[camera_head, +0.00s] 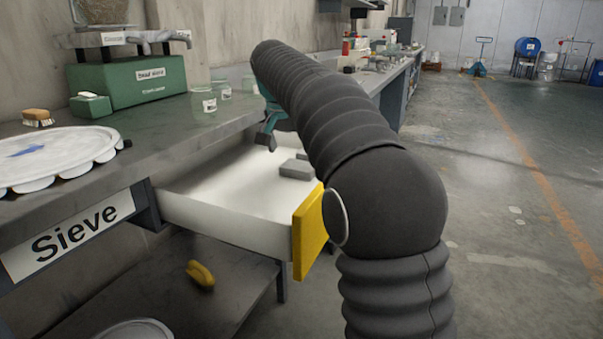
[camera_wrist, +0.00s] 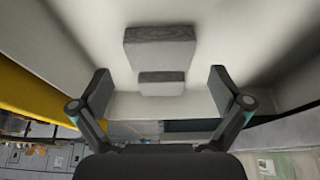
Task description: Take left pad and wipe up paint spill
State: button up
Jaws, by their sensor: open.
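Two grey pads lie in an open white drawer (camera_head: 225,215). In the head view the left pad (camera_head: 296,169) shows beside my arm; the other (camera_head: 303,156) is mostly hidden behind it. In the wrist view a larger grey block (camera_wrist: 160,50) and a smaller one (camera_wrist: 162,83) lie ahead of my fingers; I cannot tell which is which. My gripper (camera_head: 268,138) is above the drawer. A blue paint smear (camera_head: 26,151) is on a white round tray (camera_head: 75,147) at the bench's left.
The drawer has a yellow front (camera_head: 309,232). A green box (camera_head: 128,82), glass jars (camera_head: 208,102) and a brush (camera_head: 37,117) stand on the grey bench (camera_head: 160,140). A yellow object (camera_head: 200,273) lies on the lower shelf. The floor at right is clear.

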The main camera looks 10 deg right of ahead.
aim_at(299, 166)
jog(key=shift+w+d+b+x, duration=0.1)
jog(key=shift+b+x, duration=0.1)
jog(key=shift+x, duration=1.2)
jog(key=shift+w+d+b+x, duration=0.15)
jog(key=shift+b+x, duration=0.05)
jog(key=shift+x, duration=1.2)
jog(key=shift+r, duration=0.2)
jog(key=c, duration=0.6)
